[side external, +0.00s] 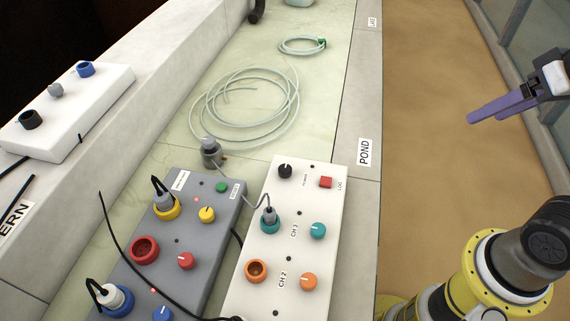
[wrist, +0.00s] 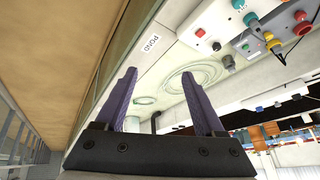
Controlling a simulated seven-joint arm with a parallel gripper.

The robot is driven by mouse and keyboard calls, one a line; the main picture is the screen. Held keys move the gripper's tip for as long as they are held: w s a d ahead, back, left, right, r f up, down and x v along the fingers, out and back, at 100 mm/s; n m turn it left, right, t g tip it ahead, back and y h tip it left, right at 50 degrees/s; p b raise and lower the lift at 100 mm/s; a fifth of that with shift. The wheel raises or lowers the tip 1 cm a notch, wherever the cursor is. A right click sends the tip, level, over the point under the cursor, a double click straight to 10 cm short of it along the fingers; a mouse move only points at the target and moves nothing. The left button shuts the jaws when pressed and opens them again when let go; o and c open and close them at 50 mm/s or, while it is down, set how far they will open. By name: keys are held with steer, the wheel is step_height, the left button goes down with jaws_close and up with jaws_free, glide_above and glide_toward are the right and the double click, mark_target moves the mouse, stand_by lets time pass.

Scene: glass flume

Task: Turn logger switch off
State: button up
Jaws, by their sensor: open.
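The white logger box (side external: 335,215) stands at the lower middle of the side external view. Its red square switch (side external: 326,182), marked LOG, is near the far right corner of its top face; its on or off state cannot be read. The red switch also shows small at the upper right of the wrist view (wrist: 200,33). My gripper (side external: 472,118), with purple fingers, is at the right of the side external view, well apart from the box and touching nothing. In the wrist view its fingers (wrist: 160,72) are spread and empty.
A black knob (side external: 285,171) is left of the switch; teal and orange knobs and sockets lie nearer. A grey box (side external: 200,237) with plugs and cables stands left of it. Coiled clear tubing (side external: 240,122) lies beyond. The sandy area (side external: 425,180) between gripper and box looks clear.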

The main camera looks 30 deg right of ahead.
steer(key=w+a+r+m+g, duration=0.1)
steer(key=w+r, duration=0.1)
steer(key=w, duration=0.3)
steer(key=w+a+r+m, duration=0.1)
steer(key=w+r+m, duration=0.1)
steer(key=w+r, duration=0.15)
steer(key=g, duration=0.5)
glide_above(285, 168)
step_height(285, 168, down, 20)
step_height(285, 168, down, 12)
steer(key=shift+f, duration=0.25)
steer(key=shift+c, duration=0.2)
jaws_close()
